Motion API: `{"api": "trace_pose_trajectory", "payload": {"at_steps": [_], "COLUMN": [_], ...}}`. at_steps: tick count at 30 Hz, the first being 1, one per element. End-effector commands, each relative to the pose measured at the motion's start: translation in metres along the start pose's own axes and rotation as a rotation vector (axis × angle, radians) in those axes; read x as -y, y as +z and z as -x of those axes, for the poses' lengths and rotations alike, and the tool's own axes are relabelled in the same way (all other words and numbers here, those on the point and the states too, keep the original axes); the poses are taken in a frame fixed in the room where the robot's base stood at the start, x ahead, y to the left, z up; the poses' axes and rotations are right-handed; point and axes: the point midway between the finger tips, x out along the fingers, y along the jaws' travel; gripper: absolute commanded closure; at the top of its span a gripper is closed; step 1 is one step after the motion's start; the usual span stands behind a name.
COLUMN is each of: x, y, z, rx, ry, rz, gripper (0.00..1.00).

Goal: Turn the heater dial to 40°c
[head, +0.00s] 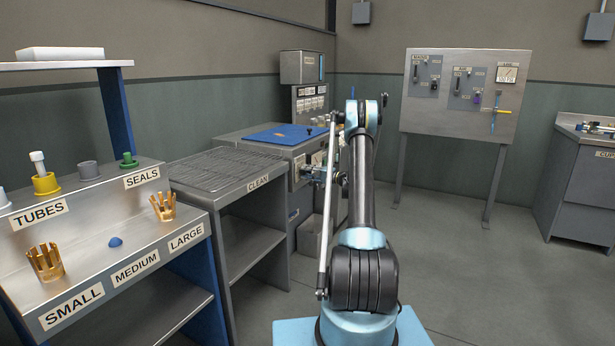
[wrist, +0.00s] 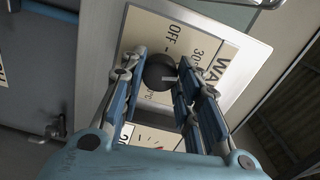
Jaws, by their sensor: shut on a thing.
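The heater dial (wrist: 160,73) is a round black knob with a pale mark. It sits on a cream label plate (wrist: 160,28) that reads "OFF" and "30", with a partly covered word starting "WA". My gripper (wrist: 163,68) has its blue fingers on either side of the dial and is shut on it. The rest of the scale, including any 40 mark, is hidden or unreadable behind the fingers. In the head view my arm reaches to the front of the steel machine (head: 228,139), and the dial cannot be made out there.
A second plate with a gauge-like scale (wrist: 152,137) lies just below the dial. In the head view a rack marked "CLEAN" (head: 215,170) and a parts shelf (head: 150,247) stand left. A control panel (head: 455,110) stands behind right.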

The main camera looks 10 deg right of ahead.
Motion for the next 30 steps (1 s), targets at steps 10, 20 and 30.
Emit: {"api": "trace_pose_trajectory", "payload": {"at_steps": [10,20,30], "x": [-0.0021,-0.0027,-0.0033], "y": [-0.002,-0.002,-0.0017], "z": [0.0011,0.0014,0.0017], "rx": [-0.005,-0.006,-0.006], "ry": [0.003,0.003,0.003], "rz": [-0.327,-0.608,-0.782], "gripper": [0.94,0.94,0.94]}}
